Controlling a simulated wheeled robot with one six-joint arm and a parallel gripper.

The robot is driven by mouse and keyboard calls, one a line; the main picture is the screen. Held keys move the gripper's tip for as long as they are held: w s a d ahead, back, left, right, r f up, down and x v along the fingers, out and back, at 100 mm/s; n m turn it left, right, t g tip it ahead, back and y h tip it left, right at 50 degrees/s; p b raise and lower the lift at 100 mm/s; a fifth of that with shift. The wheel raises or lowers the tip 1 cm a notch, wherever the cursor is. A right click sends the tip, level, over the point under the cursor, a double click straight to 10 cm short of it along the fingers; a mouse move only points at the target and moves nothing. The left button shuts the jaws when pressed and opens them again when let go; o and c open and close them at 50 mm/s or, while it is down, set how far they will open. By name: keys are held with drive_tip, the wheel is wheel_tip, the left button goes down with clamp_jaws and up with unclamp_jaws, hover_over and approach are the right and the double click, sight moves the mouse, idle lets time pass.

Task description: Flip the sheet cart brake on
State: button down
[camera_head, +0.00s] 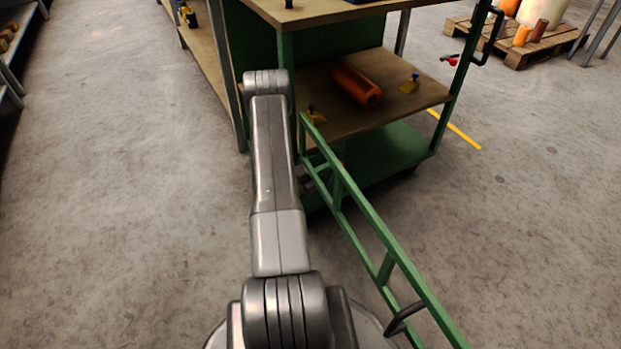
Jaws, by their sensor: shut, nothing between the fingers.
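A green frame of rails (362,205) with cross bars and a dark curved handle runs from the middle to the lower right; it may be the sheet cart or part of it. Behind it stands a green trolley with a wooden shelf (325,86) and a low green deck (385,157). A small red lever or knob (450,61) sits by the trolley's right post; I cannot tell if it is the brake. My grey arm reaches up just left of the frame.
An orange cylinder (357,86) and small yellow items (410,84) lie on the wooden shelf. A pallet (517,47) with rolls stands at the back right. Shelving (9,60) lines the left edge. The concrete floor is clear at left and right.

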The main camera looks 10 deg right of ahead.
drive_tip(key=shift+w+d, duration=0.2)
drive_tip(key=shift+d, duration=0.45)
drive_tip(key=p+v, duration=0.3)
drive_tip(key=v, duration=1)
drive_tip(key=shift+s+a, duration=0.15)
drive_tip(key=shift+a, duration=0.2)
drive_tip(key=shift+d, duration=0.1)
drive_tip(key=b+x, duration=0.3)
drive_tip(key=x, duration=0.7)
drive_tip(key=shift+w+d, duration=0.2)
drive_tip(key=shift+w, duration=0.2)
